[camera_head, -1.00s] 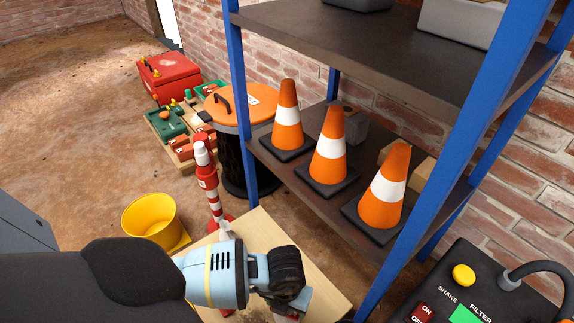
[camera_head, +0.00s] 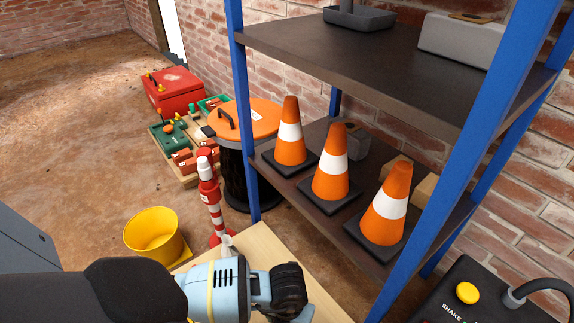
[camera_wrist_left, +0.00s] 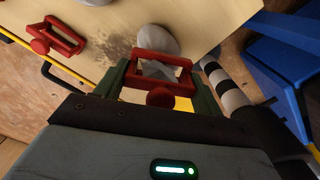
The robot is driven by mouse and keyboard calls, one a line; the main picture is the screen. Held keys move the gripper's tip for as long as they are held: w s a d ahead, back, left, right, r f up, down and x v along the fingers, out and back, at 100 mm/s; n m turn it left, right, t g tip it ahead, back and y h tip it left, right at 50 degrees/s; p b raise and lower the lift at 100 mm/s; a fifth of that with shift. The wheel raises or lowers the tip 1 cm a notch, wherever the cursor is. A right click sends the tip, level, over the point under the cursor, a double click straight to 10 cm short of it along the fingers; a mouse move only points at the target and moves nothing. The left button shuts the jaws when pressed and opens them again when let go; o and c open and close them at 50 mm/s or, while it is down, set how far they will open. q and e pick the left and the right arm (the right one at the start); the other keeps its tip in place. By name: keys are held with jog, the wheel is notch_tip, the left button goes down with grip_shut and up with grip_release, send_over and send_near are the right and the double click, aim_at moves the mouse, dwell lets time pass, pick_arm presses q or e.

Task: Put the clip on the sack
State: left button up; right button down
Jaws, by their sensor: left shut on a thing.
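In the left wrist view my left gripper (camera_wrist_left: 160,71) has its green fingers shut on a red clip (camera_wrist_left: 160,97), a rectangular frame with a round knob. A pale grey, crumpled piece shows through the frame, and a rounded grey thing (camera_wrist_left: 158,40), perhaps part of the sack, lies just beyond it. I cannot tell whether the clip is around it or only in front of it. A second red clip (camera_wrist_left: 42,46) lies on the wooden top (camera_wrist_left: 215,18) at the left. In the head view my left arm covers this area and its fingertips are hidden. My right gripper is not in view.
In the head view a blue-posted shelf (camera_head: 240,110) with several orange cones (camera_head: 330,165) stands right of the wooden top. A yellow bucket (camera_head: 153,230) and a red-white post (camera_head: 211,195) stand beyond. A control panel (camera_head: 450,285) is at lower right.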

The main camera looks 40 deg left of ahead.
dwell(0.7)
pick_arm(q)
jog(key=shift+p, duration=0.3)
jog(key=shift+f, duration=0.15)
dwell(0.6)
jog(key=shift+p, duration=0.35)
dwell(0.4)
dwell(0.3)
jog(key=o, duration=1)
jog(key=shift+o, duration=0.8)
